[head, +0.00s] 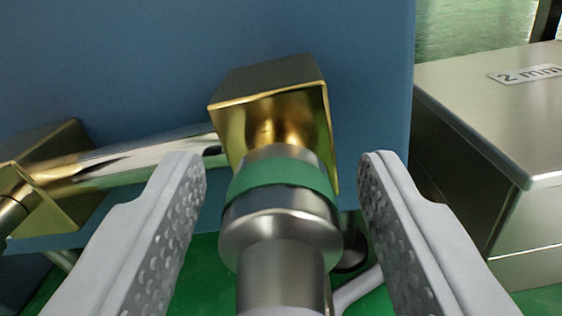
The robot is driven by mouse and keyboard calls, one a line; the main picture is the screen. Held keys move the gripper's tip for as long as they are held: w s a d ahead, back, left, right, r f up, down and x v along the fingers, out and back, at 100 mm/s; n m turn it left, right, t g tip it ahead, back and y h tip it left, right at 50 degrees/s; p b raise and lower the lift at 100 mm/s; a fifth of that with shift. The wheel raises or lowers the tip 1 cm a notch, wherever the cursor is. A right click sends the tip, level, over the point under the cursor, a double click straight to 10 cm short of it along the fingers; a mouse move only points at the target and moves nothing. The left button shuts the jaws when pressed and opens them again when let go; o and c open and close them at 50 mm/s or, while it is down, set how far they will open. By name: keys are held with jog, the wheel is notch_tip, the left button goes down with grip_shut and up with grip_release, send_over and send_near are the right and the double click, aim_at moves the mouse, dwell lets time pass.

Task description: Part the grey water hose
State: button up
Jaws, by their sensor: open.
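A metal hose coupling (280,225) with a green band (283,177) sits on a brass block (273,105) fixed to a blue panel. The coupling's silver collar and narrower grey tail run toward the camera and leave the bottom of the head view. My gripper (283,165) is open, with one textured finger on each side of the coupling. Gaps show between the fingers and the coupling, so it is not clamped. The rest of the hose is out of view.
A second brass block (45,175) with a shiny metal pipe (150,155) is on the left. The blue panel (150,60) stands behind. A metal box (490,130) with a "2 mm" label is at right. A green surface (200,270) lies below.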

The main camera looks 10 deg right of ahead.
aim_at(282, 271)
grip_shut()
jog(key=shift+v, duration=1.7)
grip_release()
jog(key=shift+s, duration=0.1)
jog(key=v, duration=1.7)
jog(key=shift+s, duration=0.15)
jog(key=shift+a+r, duration=0.1)
jog(key=shift+r, duration=0.05)
